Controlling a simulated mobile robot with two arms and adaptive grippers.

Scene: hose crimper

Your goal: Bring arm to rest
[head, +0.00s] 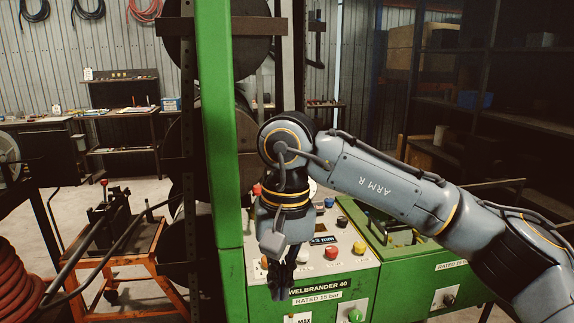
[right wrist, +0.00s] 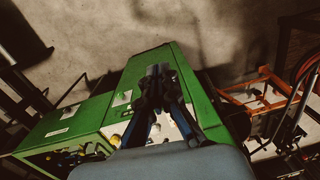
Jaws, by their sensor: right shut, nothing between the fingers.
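My right arm (head: 385,185), marked "ARM R", reaches in from the right in the head view. Its gripper (head: 283,284) points down in front of the control panel of the green machine (head: 222,160). The gripper is shut and empty; it also shows in the right wrist view (right wrist: 158,72), with its fingers together over the green machine's housing (right wrist: 150,62). In the head view the gripper and wrist hide part of the panel. My left gripper is not in view.
The panel has coloured knobs, a red one (head: 331,252) and a yellow one (head: 360,248) among them. A second green unit (head: 420,265) stands to the right. An orange cart (head: 120,262) and a coiled red hose (head: 22,282) are at left. Dark shelves (head: 470,110) stand behind right.

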